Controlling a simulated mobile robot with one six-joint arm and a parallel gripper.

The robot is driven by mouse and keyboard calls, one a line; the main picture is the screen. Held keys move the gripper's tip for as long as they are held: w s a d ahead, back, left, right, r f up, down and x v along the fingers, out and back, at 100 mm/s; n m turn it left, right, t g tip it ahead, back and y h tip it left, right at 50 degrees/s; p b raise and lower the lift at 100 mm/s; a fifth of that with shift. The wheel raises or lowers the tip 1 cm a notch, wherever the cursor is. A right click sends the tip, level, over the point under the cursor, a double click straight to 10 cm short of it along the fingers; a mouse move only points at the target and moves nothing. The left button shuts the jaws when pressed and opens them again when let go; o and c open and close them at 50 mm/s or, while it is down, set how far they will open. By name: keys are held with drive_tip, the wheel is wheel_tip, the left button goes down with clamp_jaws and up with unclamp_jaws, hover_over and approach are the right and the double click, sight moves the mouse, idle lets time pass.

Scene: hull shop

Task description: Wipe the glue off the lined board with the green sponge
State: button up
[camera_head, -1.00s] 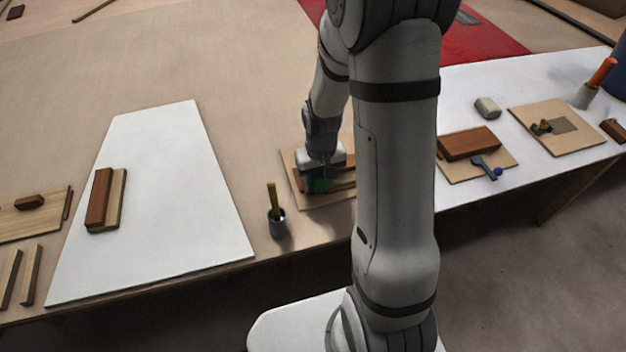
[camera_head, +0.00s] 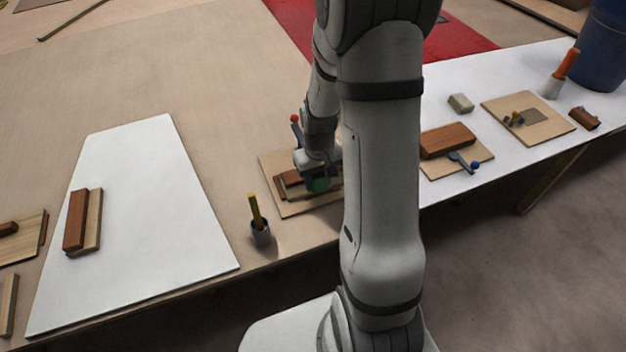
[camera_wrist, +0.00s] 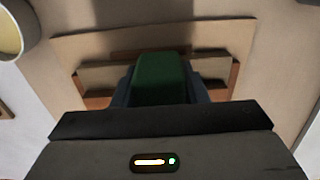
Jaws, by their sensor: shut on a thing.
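My gripper (camera_head: 317,174) is shut on the green sponge (camera_head: 321,185) and holds it over a tan board (camera_head: 284,211) near the table's front edge. Brown and pale wooden pieces (camera_head: 291,182) lie on that board. In the wrist view the green sponge (camera_wrist: 160,78) sticks out between my fingers, with the wooden pieces (camera_wrist: 102,77) on both sides of it. I cannot tell whether the sponge touches the wood. I see no clear lines or glue on this board; the arm and sponge hide part of it.
A grey cup with a yellow-handled tool (camera_head: 261,232) stands left of the board, and a large white panel (camera_head: 150,240) lies farther left. Right of my arm are a block, a blue-ended clamp (camera_head: 462,161) and another board (camera_head: 545,125).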

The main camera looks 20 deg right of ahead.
sight(294, 196)
drive_tip(key=shift+a+f, duration=0.15)
drive_tip(key=shift+a, duration=2.1)
drive_tip(key=shift+a+b, duration=0.35)
drive_tip(key=shift+a, duration=0.8)
drive_tip(key=shift+d, duration=3.45)
wheel_tip(294, 196, up, 7)
drive_tip(key=p, duration=0.5)
